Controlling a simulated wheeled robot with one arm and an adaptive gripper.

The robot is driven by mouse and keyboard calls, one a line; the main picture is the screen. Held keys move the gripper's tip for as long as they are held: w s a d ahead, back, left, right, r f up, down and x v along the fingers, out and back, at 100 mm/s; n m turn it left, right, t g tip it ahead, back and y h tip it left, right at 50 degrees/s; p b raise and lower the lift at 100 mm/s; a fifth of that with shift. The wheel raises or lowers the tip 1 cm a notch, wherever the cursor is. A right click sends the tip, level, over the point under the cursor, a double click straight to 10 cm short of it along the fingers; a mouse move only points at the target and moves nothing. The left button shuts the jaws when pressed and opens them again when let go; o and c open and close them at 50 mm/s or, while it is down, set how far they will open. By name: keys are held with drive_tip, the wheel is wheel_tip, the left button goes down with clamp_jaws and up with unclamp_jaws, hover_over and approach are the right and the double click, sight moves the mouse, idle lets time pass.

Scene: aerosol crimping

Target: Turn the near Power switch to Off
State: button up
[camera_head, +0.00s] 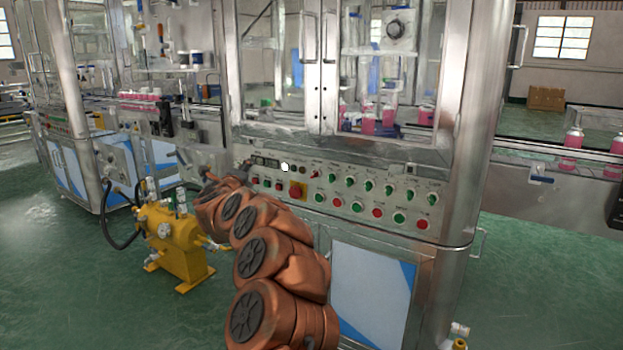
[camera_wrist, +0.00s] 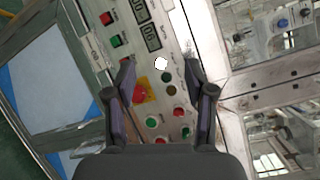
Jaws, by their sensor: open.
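A small white knob (camera_head: 285,167), which looks like the Power switch, sits on the grey control panel (camera_head: 335,222); its label and setting are too small to read. In the wrist view the white knob (camera_wrist: 161,63) lies between my two fingertips in the picture, with no visible contact. My gripper (camera_wrist: 159,66) is open and empty, facing the panel. In the head view my gripper (camera_head: 243,168) is small and dark at the panel's left part, partly hidden by my arm.
A red emergency button on a yellow plate (camera_head: 297,190) is close by; it also shows between the fingers (camera_wrist: 140,94). Green and red buttons and green selector knobs (camera_head: 350,181) fill the panel. Glass doors (camera_head: 292,60) rise above. A yellow pump (camera_head: 175,240) stands left.

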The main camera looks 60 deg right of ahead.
sight(312, 176)
drive_tip(key=s+d+f+m+g+h, duration=0.2)
drive_tip(key=s+d+f+m+g, duration=0.2)
drive_tip(key=s+d+m+g, duration=0.55)
drive_tip(key=shift+s+d+n+t, duration=0.25)
drive_tip(key=shift+s+d+n, duration=0.2)
drive_tip(key=shift+d, duration=0.95)
drive_tip(key=shift+s+d+n+t, duration=0.25)
drive_tip(key=shift+s+d+n, duration=0.15)
drive_tip(key=shift+d, duration=0.95)
drive_tip(key=shift+s+d+n+t, duration=0.3)
drive_tip(key=shift+d+n, duration=0.2)
drive_tip(key=shift+d, duration=0.9)
clamp_jaws()
